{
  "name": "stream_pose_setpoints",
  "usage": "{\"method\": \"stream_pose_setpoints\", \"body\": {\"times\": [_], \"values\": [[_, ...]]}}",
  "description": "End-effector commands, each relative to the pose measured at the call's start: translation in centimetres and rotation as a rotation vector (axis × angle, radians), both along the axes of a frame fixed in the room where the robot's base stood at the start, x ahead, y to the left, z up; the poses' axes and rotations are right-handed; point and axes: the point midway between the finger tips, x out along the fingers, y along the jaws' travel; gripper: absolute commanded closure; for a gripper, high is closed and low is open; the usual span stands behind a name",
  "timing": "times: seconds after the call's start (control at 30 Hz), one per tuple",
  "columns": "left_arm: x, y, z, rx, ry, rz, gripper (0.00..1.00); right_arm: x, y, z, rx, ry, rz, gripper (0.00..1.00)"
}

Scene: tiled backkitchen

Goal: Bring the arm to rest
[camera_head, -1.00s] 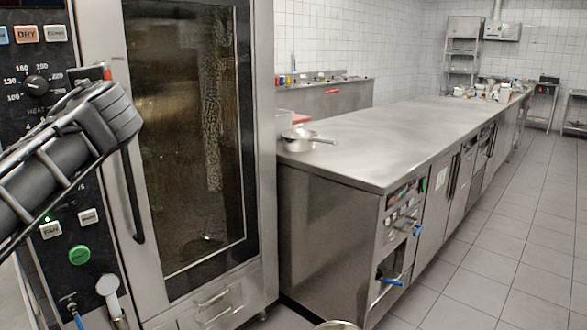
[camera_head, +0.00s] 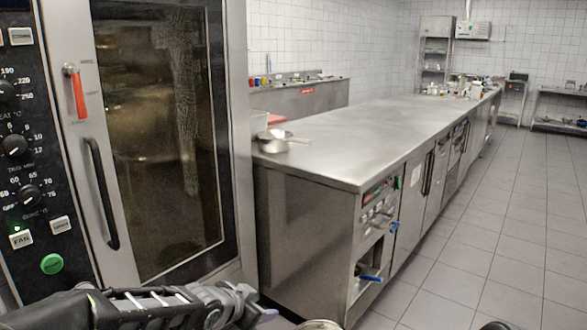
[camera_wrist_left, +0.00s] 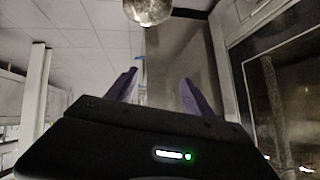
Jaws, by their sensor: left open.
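My left arm lies low along the bottom left of the head view. Its gripper (camera_head: 264,317) is at the bottom edge, below the oven's foot, with only a purplish fingertip showing there. In the left wrist view the two dark purple fingers (camera_wrist_left: 158,92) stand apart, open, with nothing between them. My right gripper does not show clearly; a dark rounded shape at the bottom right of the head view cannot be made out.
A tall oven (camera_head: 165,150) with a dark glass door and control panel (camera_head: 18,170) stands at left. A long steel counter (camera_head: 360,145) with a pan (camera_head: 275,141) runs to the back right. A round metal object (camera_wrist_left: 148,9) is near the gripper. Tiled floor (camera_head: 480,240) is free.

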Motion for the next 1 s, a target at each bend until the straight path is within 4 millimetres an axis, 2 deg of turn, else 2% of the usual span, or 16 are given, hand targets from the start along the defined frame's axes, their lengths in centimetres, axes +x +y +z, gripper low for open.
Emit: {"method": "stream_pose_setpoints", "body": {"times": [0.03,0.1,0.17,0.2,0.27,0.3,0.4,0.5,0.7,0.8,0.83,1.0], "values": [[-1.8,-0.9,-4.3,-0.070,0.083,0.027,0.39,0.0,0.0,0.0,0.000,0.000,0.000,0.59],[-4.5,-1.9,-9.3,-0.171,0.190,0.088,0.39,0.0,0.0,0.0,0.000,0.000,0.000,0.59],[-7.2,-2.4,-13.5,-0.245,0.284,0.153,0.39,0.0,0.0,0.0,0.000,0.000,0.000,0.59],[-9.2,-2.5,-16.2,-0.286,0.345,0.203,0.39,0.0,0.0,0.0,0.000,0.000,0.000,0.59],[-12.4,-2.5,-20.0,-0.337,0.438,0.284,0.39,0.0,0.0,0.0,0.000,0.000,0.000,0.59],[-14.7,-2.4,-22.3,-0.361,0.496,0.337,0.39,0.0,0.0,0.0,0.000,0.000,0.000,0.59],[-20.1,-1.9,-26.7,-0.390,0.625,0.453,0.39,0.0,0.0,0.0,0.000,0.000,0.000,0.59],[-25.0,-1.5,-29.8,-0.392,0.734,0.535,0.39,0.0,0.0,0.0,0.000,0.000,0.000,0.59],[-33.7,-1.2,-33.7,-0.358,0.931,0.618,0.39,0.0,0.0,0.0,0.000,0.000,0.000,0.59],[-36.9,-0.9,-35.2,-0.357,1.017,0.663,0.39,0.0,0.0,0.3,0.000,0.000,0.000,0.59],[-36.4,-1.0,-32.9,-0.357,1.002,0.653,0.39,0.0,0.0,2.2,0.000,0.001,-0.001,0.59],[-36.2,-1.0,-28.5,-0.356,1.000,0.650,0.39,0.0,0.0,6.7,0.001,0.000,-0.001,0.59]]}}
